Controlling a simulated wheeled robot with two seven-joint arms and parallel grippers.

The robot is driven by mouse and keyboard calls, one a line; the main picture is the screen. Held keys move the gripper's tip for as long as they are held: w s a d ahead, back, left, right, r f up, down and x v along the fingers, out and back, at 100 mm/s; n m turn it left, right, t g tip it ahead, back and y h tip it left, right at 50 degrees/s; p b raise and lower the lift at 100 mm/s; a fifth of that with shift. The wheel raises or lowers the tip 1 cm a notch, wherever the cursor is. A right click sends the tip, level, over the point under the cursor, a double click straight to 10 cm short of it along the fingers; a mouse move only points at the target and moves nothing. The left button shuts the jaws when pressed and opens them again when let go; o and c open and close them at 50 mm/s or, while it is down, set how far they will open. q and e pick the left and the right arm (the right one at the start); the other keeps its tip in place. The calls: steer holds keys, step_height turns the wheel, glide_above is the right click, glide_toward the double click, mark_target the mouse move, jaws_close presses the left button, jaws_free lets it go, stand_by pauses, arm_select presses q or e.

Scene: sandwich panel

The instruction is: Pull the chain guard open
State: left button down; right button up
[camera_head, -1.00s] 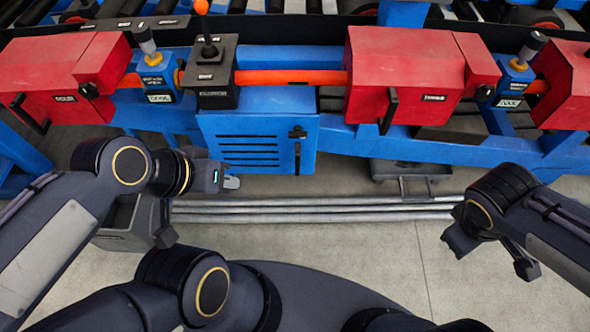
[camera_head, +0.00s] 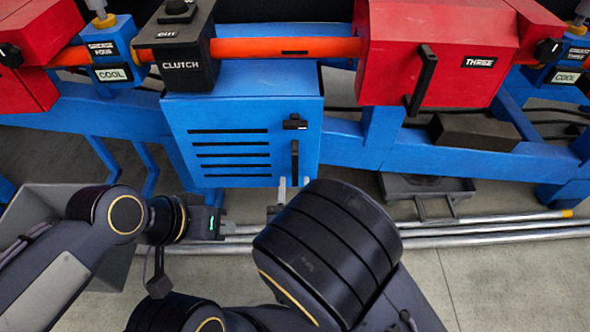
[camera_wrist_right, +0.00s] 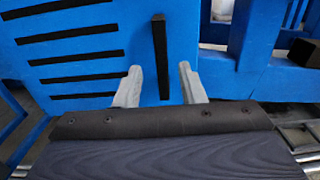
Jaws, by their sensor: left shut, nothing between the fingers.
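The chain guard (camera_head: 245,125) is a blue box front with black slots, below the black clutch block. It looks closed. Its upright black bar handle (camera_head: 295,160) is on its right side, under a small black latch (camera_head: 295,122). My right gripper (camera_head: 293,187) is just below the handle, mostly hidden by my wrist. In the right wrist view its two pale fingers (camera_wrist_right: 160,82) are spread, with the handle (camera_wrist_right: 160,52) lined up between them. I see no contact, and the depth gap is unclear. My left gripper (camera_head: 220,222) is shut and empty, below the guard's lower left.
The black clutch block (camera_head: 181,62) sits above the guard on an orange pipe (camera_head: 285,48). A red housing (camera_head: 430,75) with a black handle is to the right. Grey pipes (camera_head: 500,236) lie on the floor. A grey bin (camera_head: 45,215) stands at left.

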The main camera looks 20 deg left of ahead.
mark_target(295, 169)
steer(key=b+x, duration=0.1)
steer(key=x, duration=0.5)
steer(key=shift+w, duration=0.2)
steer(key=shift+c, duration=0.2)
jaws_close()
